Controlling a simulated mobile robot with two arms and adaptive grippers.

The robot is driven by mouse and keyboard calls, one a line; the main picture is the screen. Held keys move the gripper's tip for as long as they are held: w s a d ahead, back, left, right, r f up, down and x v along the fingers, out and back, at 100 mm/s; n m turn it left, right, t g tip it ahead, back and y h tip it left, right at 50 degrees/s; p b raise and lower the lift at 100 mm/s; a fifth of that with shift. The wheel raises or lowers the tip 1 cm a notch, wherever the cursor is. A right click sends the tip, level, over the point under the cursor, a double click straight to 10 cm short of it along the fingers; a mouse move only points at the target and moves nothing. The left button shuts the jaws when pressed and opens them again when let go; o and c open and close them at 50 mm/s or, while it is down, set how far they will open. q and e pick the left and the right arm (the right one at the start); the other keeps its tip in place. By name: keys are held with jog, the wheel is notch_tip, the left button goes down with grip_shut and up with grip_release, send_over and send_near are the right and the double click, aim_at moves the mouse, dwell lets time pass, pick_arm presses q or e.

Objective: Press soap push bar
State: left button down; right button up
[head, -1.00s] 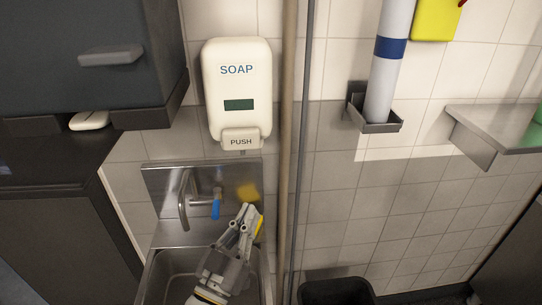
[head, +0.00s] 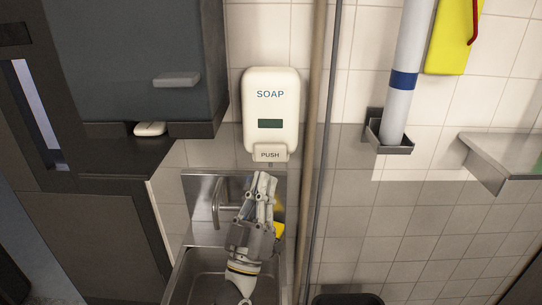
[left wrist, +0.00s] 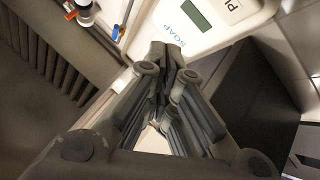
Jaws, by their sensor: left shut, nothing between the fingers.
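The white soap dispenser (head: 271,100) hangs on the tiled wall, with SOAP and a dark window on its front. Its push bar (head: 270,154), marked PUSH, is at the bottom. My left gripper (head: 264,180) is shut and empty, with its fingertips just below the push bar in the head view. I see a gap between them there; depth is hard to tell. In the left wrist view the closed fingertips (left wrist: 165,62) lie in front of the dispenser (left wrist: 215,30), with part of the push bar (left wrist: 233,7) at the top edge. My right gripper is not in view.
A steel sink (head: 212,277) with a tap (head: 218,200) lies under the dispenser. A dark cabinet (head: 135,60) is close on the left. Vertical pipes (head: 313,140) run just right of the dispenser. A steel shelf (head: 500,155) juts out at the right.

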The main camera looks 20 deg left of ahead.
aim_at(266, 158)
pick_arm(q)
jog(key=w+a+b, duration=0.2)
jog(key=w+b, duration=0.1)
jog(key=w, duration=0.5)
jog(key=shift+a, duration=0.15)
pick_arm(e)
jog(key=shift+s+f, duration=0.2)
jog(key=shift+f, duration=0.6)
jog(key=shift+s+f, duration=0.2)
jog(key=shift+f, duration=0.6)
pick_arm(q)
jog(key=shift+w, duration=0.1)
jog(key=shift+w+a, duration=0.1)
jog(key=shift+w, duration=0.2)
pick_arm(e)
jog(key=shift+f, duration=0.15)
